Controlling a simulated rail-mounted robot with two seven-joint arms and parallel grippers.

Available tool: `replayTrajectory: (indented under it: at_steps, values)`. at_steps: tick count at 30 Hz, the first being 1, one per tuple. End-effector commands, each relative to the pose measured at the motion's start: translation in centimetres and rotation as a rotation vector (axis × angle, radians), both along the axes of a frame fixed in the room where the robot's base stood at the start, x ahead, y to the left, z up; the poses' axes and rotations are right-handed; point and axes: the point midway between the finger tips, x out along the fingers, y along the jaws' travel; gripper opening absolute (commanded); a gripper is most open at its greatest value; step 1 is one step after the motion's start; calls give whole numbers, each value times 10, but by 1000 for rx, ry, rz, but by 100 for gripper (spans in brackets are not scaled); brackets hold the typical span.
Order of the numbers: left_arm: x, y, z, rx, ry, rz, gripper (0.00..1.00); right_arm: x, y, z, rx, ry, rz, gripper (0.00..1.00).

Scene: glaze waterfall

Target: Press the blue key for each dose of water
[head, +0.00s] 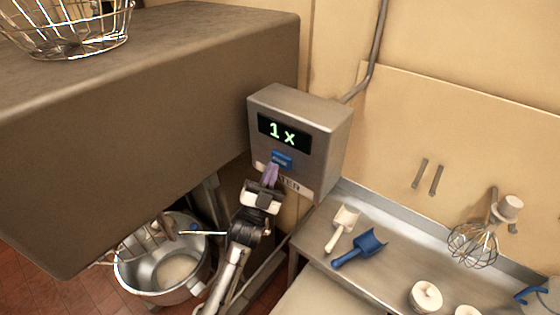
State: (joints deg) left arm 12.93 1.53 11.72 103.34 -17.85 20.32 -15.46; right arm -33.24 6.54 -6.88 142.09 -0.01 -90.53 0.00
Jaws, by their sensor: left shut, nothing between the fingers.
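The water box (325,123) is a grey metal dispenser on the wall in the middle of the head view. Its dark display (284,132) reads "1 x" in green. The blue key (282,159) is on its front face below the display. My left gripper (270,174) is shut and empty, with its purple fingertips just below the blue key. I cannot tell whether they touch the key. The fingers hide part of the lettering under the key. A steel pot (203,262) with pale contents stands below at the left. My right gripper is not in view.
A large brown block-shaped hood (150,120) fills the left, with a wire basket (66,30) on top. A steel counter at the right holds a white scoop (342,229), a blue scoop (360,248), a whisk (480,240) and a white lidded pot (426,296).

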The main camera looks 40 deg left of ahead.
Motion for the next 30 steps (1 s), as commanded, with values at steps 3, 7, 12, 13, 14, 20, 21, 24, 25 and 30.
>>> replayTrajectory:
  at_steps: [3, 7, 12, 13, 14, 20, 21, 24, 25, 30]
  values:
    - [0, 0, 0, 0, 0, 0, 0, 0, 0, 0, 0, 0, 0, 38]
    - [0, 0, 0, 0, 0, 0, 0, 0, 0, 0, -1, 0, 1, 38]
    - [0, 0, 0, 0, 0, 0, 0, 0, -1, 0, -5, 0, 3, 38]
    - [0, 0, 0, 0, 0, 0, 0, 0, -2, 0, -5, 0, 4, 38]
    - [0, 0, 0, 0, 0, 0, 0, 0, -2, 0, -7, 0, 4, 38]
    - [0, 0, 0, 0, 0, 0, 0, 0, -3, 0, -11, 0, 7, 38]
    - [1, 0, 0, 0, 0, 0, 0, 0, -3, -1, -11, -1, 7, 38]
    - [3, 0, 0, 0, 0, 0, 0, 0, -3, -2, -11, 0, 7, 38]
    - [4, 0, -1, 0, 0, 0, 0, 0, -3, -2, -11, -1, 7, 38]
    - [8, 0, 0, 0, 0, 0, 0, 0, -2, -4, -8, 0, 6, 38]
